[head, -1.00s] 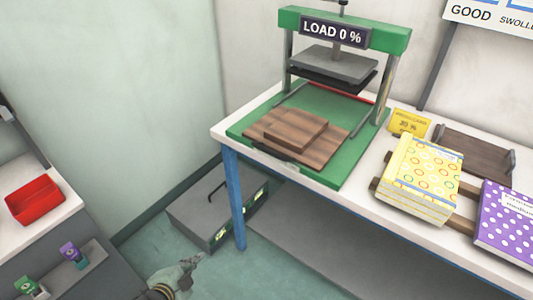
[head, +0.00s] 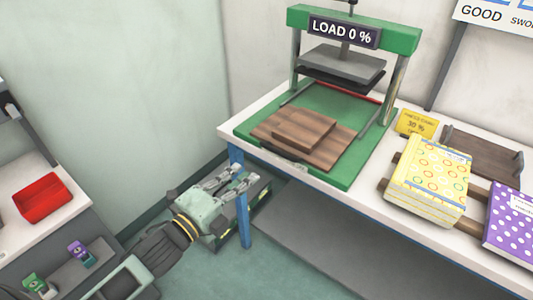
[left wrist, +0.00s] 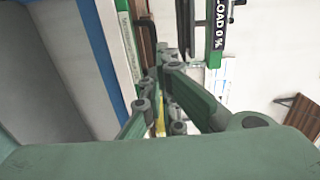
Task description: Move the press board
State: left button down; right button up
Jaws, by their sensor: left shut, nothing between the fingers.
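A wide brown wooden press board (head: 337,148) lies flat on the green base (head: 365,165) of the press, with a smaller, thicker wooden block (head: 304,130) on top of it. My left gripper (head: 245,181) is in front of the table's left front corner, near the blue leg and apart from the boards. It is shut with nothing between its fingers. In the left wrist view the gripper fingers (left wrist: 165,75) reach toward the table edge. My right gripper is not in view.
The press plate (head: 343,68) hangs raised under a green frame reading LOAD 0 %. To the right are a yellow sign (head: 418,123), a yellow patterned book stack (head: 430,180), a purple dotted book (head: 510,215) and a dark tray (head: 483,155). A red bin (head: 43,198) stands at left.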

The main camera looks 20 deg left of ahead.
pick_arm(q)
jog(key=p+x, duration=0.1)
jog(key=x, duration=0.9)
jog(key=shift+s+f, duration=0.1)
